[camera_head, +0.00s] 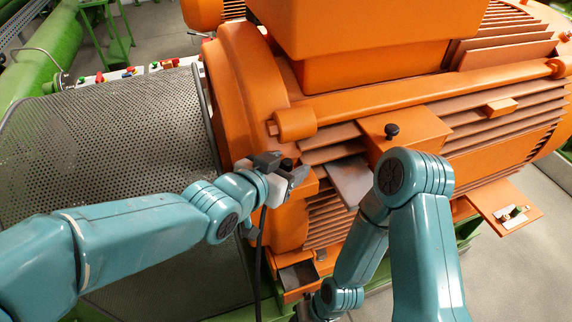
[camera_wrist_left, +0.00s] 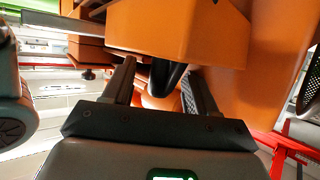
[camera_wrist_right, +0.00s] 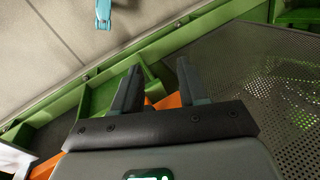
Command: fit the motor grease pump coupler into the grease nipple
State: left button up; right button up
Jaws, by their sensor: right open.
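My left gripper (camera_head: 290,172) is beside the orange motor (camera_head: 345,110), near its front corner. A short black cylindrical part (camera_head: 287,163) shows at its fingers, and a dark hose (camera_head: 259,265) hangs down below the wrist. In the left wrist view a dark curved part (camera_wrist_left: 167,77) lies between the spread fingers; whether they grip it is unclear. It may be the coupler or its hose. A black knob (camera_head: 392,131) stands on an orange block of the motor; I cannot tell whether it is the grease nipple. My right gripper (camera_wrist_right: 157,85) is open and empty, low down.
A grey perforated mesh guard (camera_head: 100,150) stands left of the motor. An orange plate with a small fitting (camera_head: 515,212) juts out at the right. Below the motor is an open box-like orange bracket (camera_head: 298,277). Green frame rails (camera_wrist_right: 100,95) and grey floor are near my right gripper.

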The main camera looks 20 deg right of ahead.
aim_at(283, 166)
pick_arm(q)
jog(key=shift+a, duration=0.1)
jog(key=shift+s+a+r, duration=0.15)
jog(key=shift+s+a, duration=0.05)
jog(key=v, duration=0.5)
jog(key=shift+s+a+r, duration=0.2)
jog(key=shift+a+r, duration=0.05)
jog(key=shift+a, duration=0.05)
jog(key=p+v, duration=0.3)
jog(key=v, duration=0.6)
jog(key=shift+s+a, duration=0.2)
jog(key=shift+s, duration=0.15)
